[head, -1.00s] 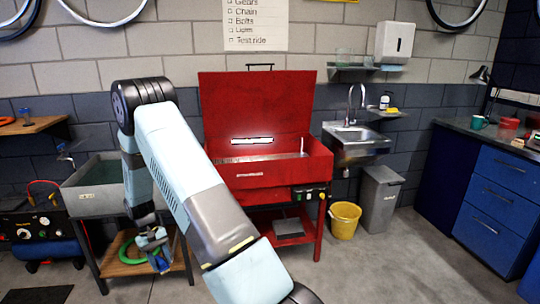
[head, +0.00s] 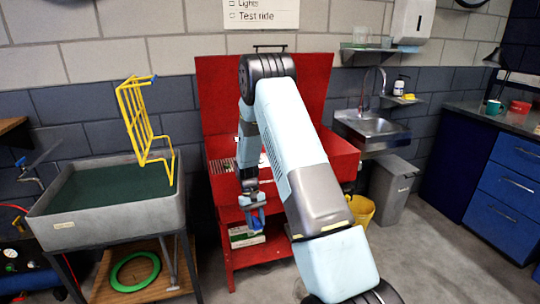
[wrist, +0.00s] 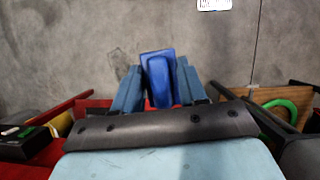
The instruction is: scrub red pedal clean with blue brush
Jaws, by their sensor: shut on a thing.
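My gripper (head: 252,208) hangs in front of the red wash cabinet (head: 225,215), pointing down. It is shut on a blue block-like thing, taken to be the blue brush (head: 257,222). In the wrist view the brush (wrist: 158,76) stands between the two light-blue fingers of my gripper (wrist: 158,92). Its bristles cannot be made out. The red pedal is not seen in any view. My arm covers much of the cabinet's open tub and lid.
A grey basin (head: 62,226) with dark green inside stands left, with a yellow rack (head: 140,120) standing up at it. A green ring (head: 135,270) lies on the shelf below. A yellow bucket (head: 362,208) and grey bin (head: 392,190) stand right. Floor is clear at front right.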

